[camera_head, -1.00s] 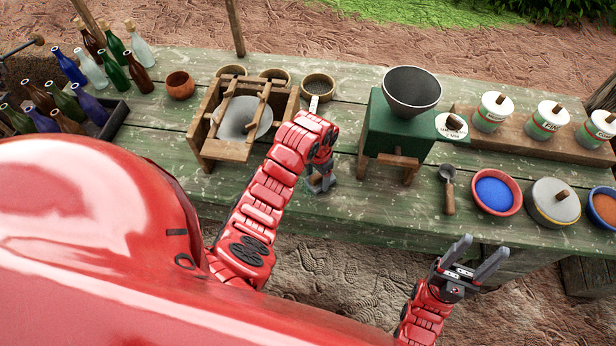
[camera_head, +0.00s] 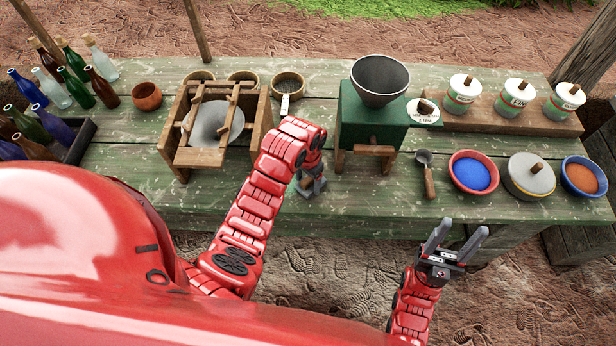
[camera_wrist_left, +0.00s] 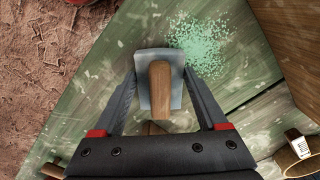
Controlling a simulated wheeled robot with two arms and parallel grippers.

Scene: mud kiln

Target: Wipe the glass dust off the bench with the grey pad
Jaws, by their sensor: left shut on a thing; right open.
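My left gripper (camera_head: 312,187) is low over the front of the bench (camera_head: 225,205), between the wooden frame and the green mill. In the left wrist view the gripper (camera_wrist_left: 161,88) is shut on the wooden handle of the grey pad (camera_wrist_left: 158,54). I cannot tell whether the pad touches the bench. The pale green glass dust (camera_wrist_left: 203,45) is a scattered patch on the boards just beyond the pad's upper right corner. In the head view I cannot make the dust out clearly. My right gripper (camera_head: 457,240) is open and empty, off the bench's front edge.
The wooden frame (camera_head: 205,160) stands left of my left gripper and the green mill (camera_head: 368,125) right of it. A scoop (camera_head: 428,175), blue-powder bowl (camera_head: 472,172), lidded pot (camera_head: 528,177) and orange-powder bowl (camera_head: 584,176) line the right. Several bottles (camera_head: 75,88) stand far left.

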